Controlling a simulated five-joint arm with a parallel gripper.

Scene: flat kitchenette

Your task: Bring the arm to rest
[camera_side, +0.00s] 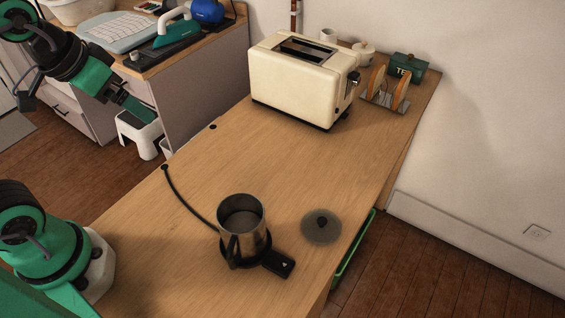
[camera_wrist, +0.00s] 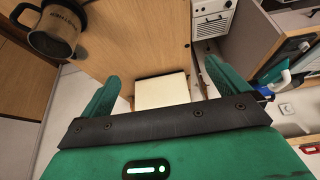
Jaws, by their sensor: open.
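My gripper (camera_side: 138,108) is raised at the upper left in the side view, beyond the left edge of the wooden counter (camera_side: 190,190). It holds nothing that I can see and touches nothing visible. In the wrist view its two green fingers stand wide apart, and the gripper (camera_wrist: 160,80) is open. A cream, dark-edged block, which looks like the toaster (camera_wrist: 162,92), shows between the fingers in the background. A metal pitcher (camera_side: 241,222) stands upright on a black base on the counter, well away from my gripper.
The cream toaster (camera_side: 295,85) stands at the back of the counter. A grey lid (camera_side: 321,226) lies right of the pitcher. A white stool (camera_side: 140,132) stands below my gripper. The counter's middle is clear.

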